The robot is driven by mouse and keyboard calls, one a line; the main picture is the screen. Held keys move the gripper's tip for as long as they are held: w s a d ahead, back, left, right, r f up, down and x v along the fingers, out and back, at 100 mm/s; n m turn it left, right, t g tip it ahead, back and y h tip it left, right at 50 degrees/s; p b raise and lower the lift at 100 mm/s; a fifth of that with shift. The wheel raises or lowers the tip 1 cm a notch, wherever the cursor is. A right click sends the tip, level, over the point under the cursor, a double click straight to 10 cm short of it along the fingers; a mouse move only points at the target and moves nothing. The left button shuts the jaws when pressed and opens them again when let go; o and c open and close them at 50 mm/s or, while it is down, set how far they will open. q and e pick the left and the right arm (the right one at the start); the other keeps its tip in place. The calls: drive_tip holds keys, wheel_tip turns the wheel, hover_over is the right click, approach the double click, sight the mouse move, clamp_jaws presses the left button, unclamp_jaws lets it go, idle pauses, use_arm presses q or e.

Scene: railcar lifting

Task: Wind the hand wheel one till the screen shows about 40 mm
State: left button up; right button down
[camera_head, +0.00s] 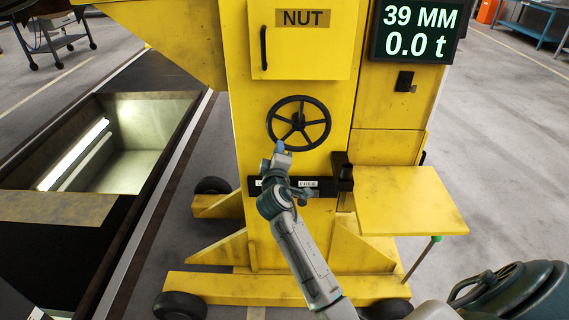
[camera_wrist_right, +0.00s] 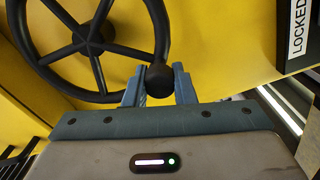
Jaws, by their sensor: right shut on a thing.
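The black hand wheel (camera_head: 298,123) is mounted on the front of the yellow machine (camera_head: 290,170), below the door marked NUT. It also shows in the right wrist view (camera_wrist_right: 95,42). My right gripper (camera_head: 281,147) is at the wheel's lower left. In the right wrist view, its blue fingers stand on both sides of the round black knob (camera_wrist_right: 159,79) on the wheel's rim, shut on it. The screen (camera_head: 415,31) at the upper right reads 39 MM and 0.0 t. My left gripper is not in view.
A label strip (camera_head: 310,187), partly hidden by my right arm, sits below the wheel. A yellow shelf (camera_head: 410,200) juts out at the right. An open lit pit (camera_head: 78,208) lies at the left. Wheels and sloped feet (camera_head: 185,304) stick out at the machine's base.

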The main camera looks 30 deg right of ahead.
drive_tip(key=shift+w+a+r+m+b, duration=0.15)
drive_tip(key=shift+a+r+m+b, duration=0.15)
drive_tip(key=shift+m, duration=0.25)
drive_tip(key=shift+w+a+r+m+b, duration=0.2)
drive_tip(key=shift+m+b, duration=0.1)
drive_tip(key=shift+m, duration=0.25)
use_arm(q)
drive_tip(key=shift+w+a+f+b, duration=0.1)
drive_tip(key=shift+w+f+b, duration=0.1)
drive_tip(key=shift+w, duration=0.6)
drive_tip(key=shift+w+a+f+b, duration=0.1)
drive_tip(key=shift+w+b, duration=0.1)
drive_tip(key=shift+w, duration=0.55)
use_arm(e)
drive_tip(key=shift+w+a+r+m, duration=0.1)
drive_tip(key=shift+a+r+m, duration=0.15)
drive_tip(key=shift+r+m, duration=0.35)
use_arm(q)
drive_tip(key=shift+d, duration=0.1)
use_arm(e)
drive_tip(key=shift+f, duration=0.1)
drive_tip(key=c, duration=1.2)
unclamp_jaws()
